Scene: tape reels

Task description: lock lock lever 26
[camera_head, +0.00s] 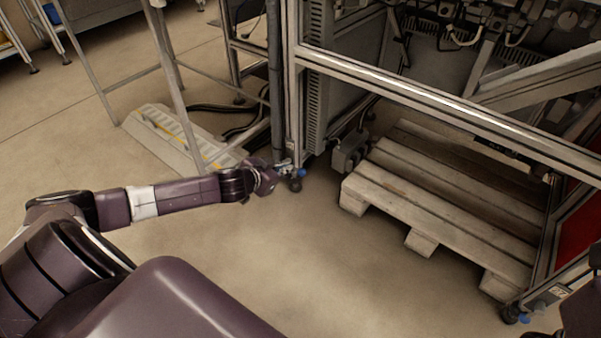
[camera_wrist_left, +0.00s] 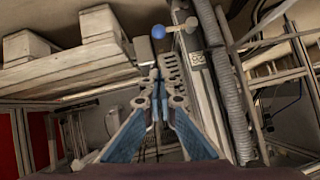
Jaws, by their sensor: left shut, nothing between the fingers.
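A small blue lock lever (camera_head: 301,172) sits on a dark caster (camera_head: 295,184) at the foot of the frame's near corner post. In the left wrist view a blue rounded tip (camera_wrist_left: 158,31) shows just beyond the fingers, with a pale metal piece (camera_wrist_left: 188,24) beside it. My left gripper (camera_head: 284,169) is shut and empty, close beside the caster on its left. Its fingertips (camera_wrist_left: 158,73) meet below the blue tip in the left wrist view and look apart from it. I cannot read any number on the lever. My right gripper does not show.
A wooden pallet (camera_head: 430,200) lies under the machine frame (camera_head: 440,98), right of the caster. A second caster (camera_head: 512,314) with a blue part stands at the lower right. A pale step with a yellow stripe (camera_head: 165,135) lies left behind my gripper. The floor in front is clear.

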